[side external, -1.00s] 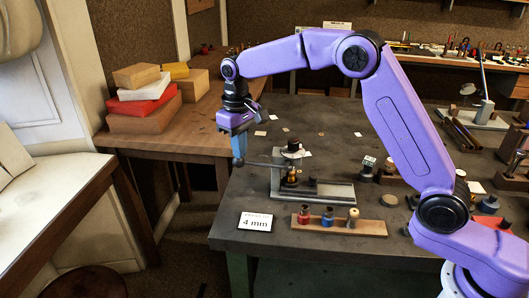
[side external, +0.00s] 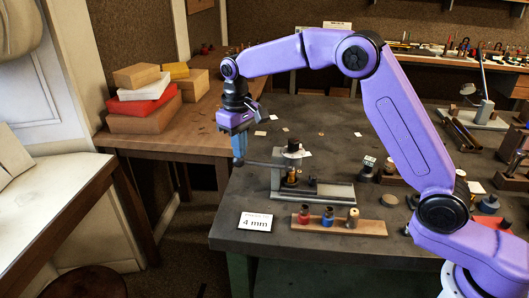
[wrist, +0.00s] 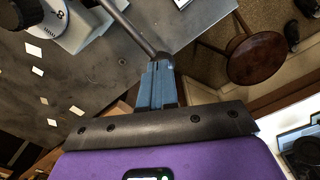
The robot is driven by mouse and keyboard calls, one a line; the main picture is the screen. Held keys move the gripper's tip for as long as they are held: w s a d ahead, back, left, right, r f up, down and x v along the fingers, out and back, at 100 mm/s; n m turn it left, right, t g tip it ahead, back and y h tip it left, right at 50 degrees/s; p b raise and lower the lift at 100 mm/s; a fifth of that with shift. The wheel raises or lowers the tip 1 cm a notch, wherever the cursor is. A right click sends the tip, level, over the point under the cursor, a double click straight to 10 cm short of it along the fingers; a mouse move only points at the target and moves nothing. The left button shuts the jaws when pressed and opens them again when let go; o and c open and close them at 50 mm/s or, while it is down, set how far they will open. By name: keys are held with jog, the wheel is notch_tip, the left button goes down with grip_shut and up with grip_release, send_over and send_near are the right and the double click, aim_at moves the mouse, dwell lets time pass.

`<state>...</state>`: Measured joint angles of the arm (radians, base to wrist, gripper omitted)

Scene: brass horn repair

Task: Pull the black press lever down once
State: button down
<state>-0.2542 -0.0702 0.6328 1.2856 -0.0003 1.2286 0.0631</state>
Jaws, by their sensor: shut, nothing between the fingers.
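The press (side external: 277,178) stands at the left end of the dark bench, with a round black top and a brass part under its head. Its lever (side external: 262,164) is a dark rod reaching left from the head, roughly level. In the wrist view the lever (wrist: 130,27) runs to a dark end right at my fingertips. My gripper (side external: 239,160) has its blue fingers together, pointing down, beside the lever's outer end. In the wrist view my gripper (wrist: 159,68) is shut with its tips at or touching that end; I cannot tell whether they press on it.
A wooden rack (side external: 339,226) with red, blue and pale-topped pieces lies in front of the press. A "4 mm" card (side external: 255,222) lies at the bench's front left. Left of my gripper is open space past the bench edge. A round stool (wrist: 256,59) stands below.

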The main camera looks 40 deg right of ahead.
jog(key=shift+r, duration=3.2)
jog(key=shift+s+a, duration=0.1)
jog(key=shift+s, duration=0.05)
jog(key=s+d+f+n, duration=0.1)
jog(key=s+d+n, duration=0.25)
jog(key=s, duration=1.05)
jog(key=s+d+f+n, duration=0.2)
jog(key=s+n, duration=0.2)
jog(key=s, duration=1)
jog(key=s+d+f+n, duration=0.2)
jog(key=s+d, duration=0.5)
jog(key=s, duration=0.4)
jog(key=shift+s+f, duration=0.2)
jog(key=shift+f, duration=0.7)
